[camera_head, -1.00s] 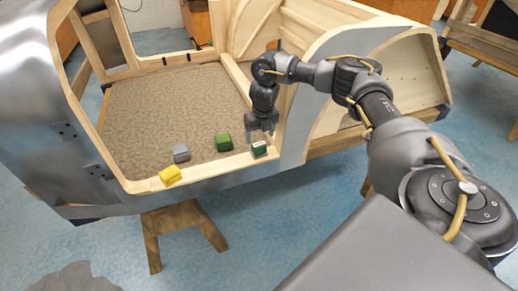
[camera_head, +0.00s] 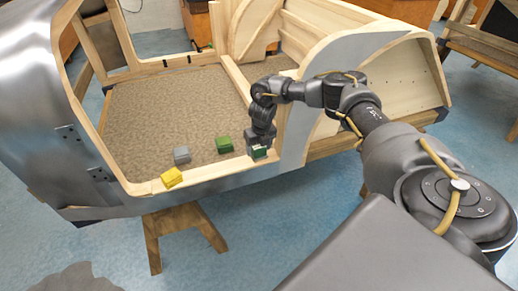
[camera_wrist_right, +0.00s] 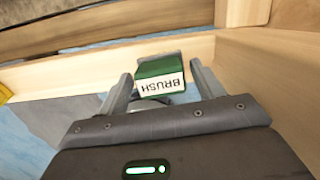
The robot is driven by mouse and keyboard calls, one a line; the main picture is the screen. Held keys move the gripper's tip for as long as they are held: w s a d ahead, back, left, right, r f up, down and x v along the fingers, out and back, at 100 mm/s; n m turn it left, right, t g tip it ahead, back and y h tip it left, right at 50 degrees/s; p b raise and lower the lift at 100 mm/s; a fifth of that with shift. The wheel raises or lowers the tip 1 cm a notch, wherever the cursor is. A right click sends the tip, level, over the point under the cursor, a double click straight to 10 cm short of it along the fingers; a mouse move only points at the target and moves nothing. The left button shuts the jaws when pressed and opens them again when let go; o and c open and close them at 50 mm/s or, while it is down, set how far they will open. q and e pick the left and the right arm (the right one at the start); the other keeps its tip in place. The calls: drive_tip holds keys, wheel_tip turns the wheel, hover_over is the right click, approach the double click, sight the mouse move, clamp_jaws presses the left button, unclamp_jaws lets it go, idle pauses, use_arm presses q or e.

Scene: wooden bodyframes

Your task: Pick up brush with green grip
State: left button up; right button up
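The brush with green grip (camera_head: 259,154) sits on the front wooden rail of the bodyframe, partly covered by my gripper in the head view. In the right wrist view it is a green block (camera_wrist_right: 160,70) with a white label reading BRUSH. My right gripper (camera_head: 261,147) is over it, with one finger on each side. In the right wrist view gaps show between the brush and both fingers, so the gripper is open around it. What lies below the grip is mostly hidden. My left gripper is not in view.
A green block (camera_head: 224,144) and a grey block (camera_head: 181,155) lie left of the brush, by the carpeted floor's edge. A yellow block (camera_head: 171,177) sits farther left on the rail (camera_head: 206,175). A curved wooden panel (camera_head: 316,92) rises close to the right of my gripper.

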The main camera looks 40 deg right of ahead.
drive_tip(key=c, duration=0.8)
drive_tip(key=shift+r, duration=0.1)
drive_tip(key=shift+r+b, duration=0.35)
drive_tip(key=shift+r, duration=0.15)
drive_tip(key=s+r, duration=0.4)
drive_tip(key=s+a+r, duration=0.1)
drive_tip(key=s+r, duration=0.3)
drive_tip(key=s, duration=0.1)
drive_tip(key=s+a+r+p, duration=0.1)
drive_tip(key=s+r, duration=0.3)
drive_tip(key=s, duration=0.1)
drive_tip(key=shift+w+f, duration=0.1)
